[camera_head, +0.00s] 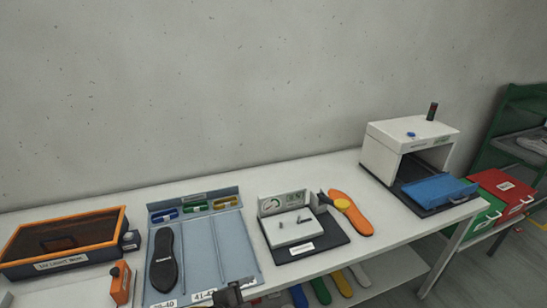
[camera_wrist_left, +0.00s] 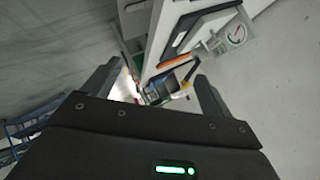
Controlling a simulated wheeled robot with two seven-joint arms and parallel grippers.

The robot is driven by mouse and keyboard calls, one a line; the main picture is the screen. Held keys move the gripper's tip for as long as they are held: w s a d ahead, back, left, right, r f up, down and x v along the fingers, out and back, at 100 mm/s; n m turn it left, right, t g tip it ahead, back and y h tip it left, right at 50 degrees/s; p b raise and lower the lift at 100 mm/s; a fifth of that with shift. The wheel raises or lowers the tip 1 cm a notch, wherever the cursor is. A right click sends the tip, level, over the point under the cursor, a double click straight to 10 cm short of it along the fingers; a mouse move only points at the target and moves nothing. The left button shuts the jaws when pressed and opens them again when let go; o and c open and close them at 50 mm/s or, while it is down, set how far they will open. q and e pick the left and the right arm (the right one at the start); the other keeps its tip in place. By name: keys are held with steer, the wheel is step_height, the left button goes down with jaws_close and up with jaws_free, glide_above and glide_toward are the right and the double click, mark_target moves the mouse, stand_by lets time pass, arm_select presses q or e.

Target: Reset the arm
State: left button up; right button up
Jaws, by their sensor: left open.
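My left gripper (camera_wrist_left: 155,78) is open in the left wrist view. Its two dark fingers stand wide apart with nothing held between them. Beyond the fingers, that view shows the bench and its equipment at a steep tilt. In the head view, a small dark part (camera_head: 229,294) shows at the bottom edge, in front of the blue-grey rack; I cannot tell for sure what it is. My right gripper is not seen in either view.
The white bench carries an orange-framed box (camera_head: 66,238), a blue-grey rack (camera_head: 232,245) with a black sole (camera_head: 163,262), a grey fixture (camera_head: 294,232), an orange insole (camera_head: 351,211) and a white machine (camera_head: 408,143). Red bin (camera_head: 498,188) and green shelving stand right.

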arm_select(q)
steer(key=s+a+f+n+g+y, duration=0.35)
steer(key=s+a+n, duration=0.35)
steer(key=s+a, duration=0.25)
steer(key=s+a+f+n+g+y, duration=0.2)
steer(key=s+a+f+n+y, duration=0.15)
steer(key=s+a+n, duration=0.55)
step_height(320, 180, down, 31)
steer(key=s+m+b, duration=0.1)
steer(key=s+b, duration=0.1)
steer(key=b, duration=0.3)
steer(key=s+a+f+g+b, duration=0.1)
steer(key=s+f+b, duration=0.1)
steer(key=s+f, duration=0.6)
steer(key=s+a+f+g+b, duration=0.1)
steer(key=s+a+f+b, duration=0.1)
steer(key=s+f, duration=0.7)
step_height(320, 180, down, 5)
steer(key=shift+a+r+m+h+b, duration=0.15)
steer(key=shift+a+m+h+b, duration=0.15)
steer(key=shift+b, duration=0.2)
